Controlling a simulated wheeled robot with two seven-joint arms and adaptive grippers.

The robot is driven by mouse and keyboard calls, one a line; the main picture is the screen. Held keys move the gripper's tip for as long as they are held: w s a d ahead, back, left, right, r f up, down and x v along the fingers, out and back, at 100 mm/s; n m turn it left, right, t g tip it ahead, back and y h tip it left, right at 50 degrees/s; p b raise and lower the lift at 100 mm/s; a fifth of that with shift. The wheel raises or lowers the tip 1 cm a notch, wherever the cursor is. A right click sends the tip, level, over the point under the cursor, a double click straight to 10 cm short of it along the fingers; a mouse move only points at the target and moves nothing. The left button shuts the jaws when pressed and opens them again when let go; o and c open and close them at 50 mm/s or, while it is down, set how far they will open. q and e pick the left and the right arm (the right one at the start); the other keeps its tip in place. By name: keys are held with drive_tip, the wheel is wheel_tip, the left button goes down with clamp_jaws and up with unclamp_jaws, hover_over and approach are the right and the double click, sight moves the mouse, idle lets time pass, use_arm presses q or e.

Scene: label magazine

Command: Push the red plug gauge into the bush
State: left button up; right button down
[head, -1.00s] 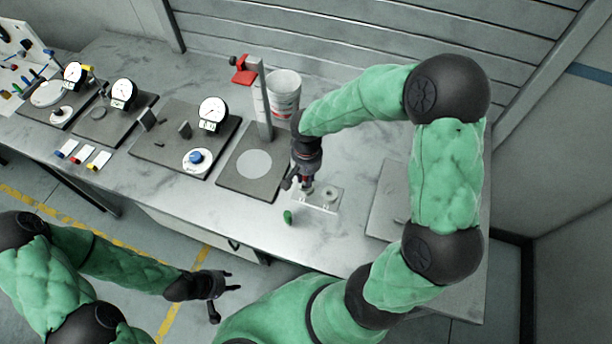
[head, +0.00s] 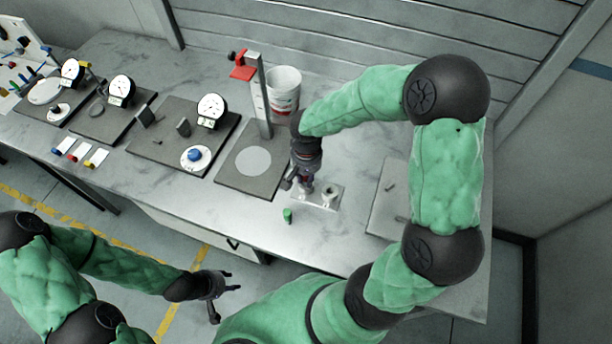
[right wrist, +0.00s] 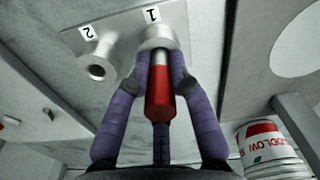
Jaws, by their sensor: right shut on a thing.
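My right gripper (head: 304,188) is shut on the red plug gauge (right wrist: 159,90), with one finger on each side of its red handle. The gauge's silver end meets the mouth of the bush marked 1 (right wrist: 157,34) and lines up with it. I cannot tell how far it is inside. A second bush, marked 2 (right wrist: 97,67), stands empty-looking beside it on the same metal plate (right wrist: 118,36). In the head view the gripper hides most of the gauge and bush 1. My left gripper (head: 230,282) is open and empty, off the table's front edge.
A green piece (head: 287,215) stands on the table in front of the bush plate. A grey base with a red-topped column (head: 247,73) and a white bucket (head: 284,82) are behind and left. A grey plate (head: 383,218) lies to the right. Dial gauges (head: 211,108) stand further left.

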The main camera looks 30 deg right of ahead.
drive_tip(key=shift+f+b, duration=0.3)
drive_tip(key=shift+f, duration=0.1)
drive_tip(key=c, duration=1)
unclamp_jaws()
drive_tip(key=shift+c, duration=0.2)
drive_tip(key=shift+r, duration=0.1)
wheel_tip(320, 180, up, 12)
drive_tip(key=shift+f, duration=0.1)
